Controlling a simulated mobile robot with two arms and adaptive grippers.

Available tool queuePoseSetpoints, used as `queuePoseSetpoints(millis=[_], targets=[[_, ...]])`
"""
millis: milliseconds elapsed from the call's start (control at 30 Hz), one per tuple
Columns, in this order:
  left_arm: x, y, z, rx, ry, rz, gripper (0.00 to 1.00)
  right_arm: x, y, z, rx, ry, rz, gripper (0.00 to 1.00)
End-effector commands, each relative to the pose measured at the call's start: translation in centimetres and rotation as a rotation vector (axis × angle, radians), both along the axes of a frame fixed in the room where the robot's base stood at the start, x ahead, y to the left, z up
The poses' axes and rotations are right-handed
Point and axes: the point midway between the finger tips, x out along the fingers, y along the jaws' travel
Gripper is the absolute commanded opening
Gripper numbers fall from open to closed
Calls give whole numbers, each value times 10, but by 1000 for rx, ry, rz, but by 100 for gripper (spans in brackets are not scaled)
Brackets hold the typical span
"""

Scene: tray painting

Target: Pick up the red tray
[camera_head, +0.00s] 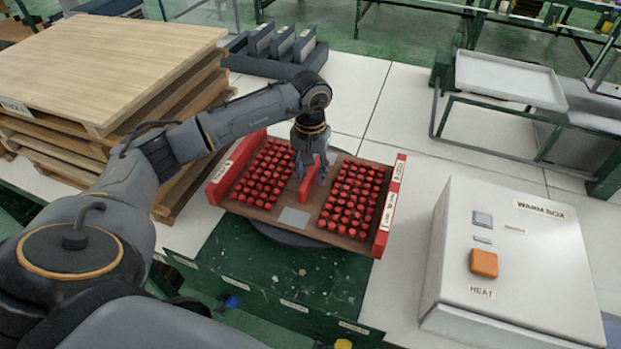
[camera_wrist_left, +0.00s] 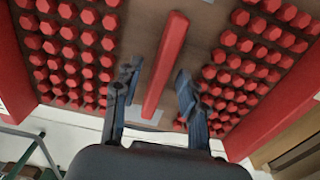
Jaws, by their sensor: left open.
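The red tray (camera_head: 385,218) is a brown board with red side walls and two blocks of red pegs. It sits on a dark round base (camera_head: 290,235) at the middle of the worktable. A red bar, the tray's handle (camera_head: 307,185), runs between the peg blocks; it also shows in the left wrist view (camera_wrist_left: 166,65). My left gripper (camera_head: 312,174) points down over the handle. In the left wrist view its open fingers (camera_wrist_left: 155,82) are on either side of the handle, with gaps visible. Whether the fingers reach down beside it is unclear. My right gripper is not in view.
A white warm box (camera_head: 520,262) with an orange button stands at the right. Stacked wooden boards (camera_head: 110,75) stand at the left. Dark grey blocks (camera_head: 275,50) stand behind the tray, and a grey metal tray (camera_head: 508,80) on a green frame is at the back right.

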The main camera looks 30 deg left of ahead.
Motion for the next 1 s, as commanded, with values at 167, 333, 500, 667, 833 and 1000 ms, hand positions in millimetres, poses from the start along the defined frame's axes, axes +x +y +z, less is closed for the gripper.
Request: queuePoseSetpoints(millis=[167,333,500,667,833,1000], targets=[[0,0,-8,0,0,0,42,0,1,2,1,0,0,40],[0,0,-7,0,0,-1,35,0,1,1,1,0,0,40],[0,0,-7,0,0,-1,1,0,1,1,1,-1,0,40],[0,0,-7,0,0,-1,0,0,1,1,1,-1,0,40],[1,0,-5,-1,-4,0,0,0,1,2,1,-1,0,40],[1,0,-4,-1,-4,0,0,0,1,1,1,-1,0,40]])
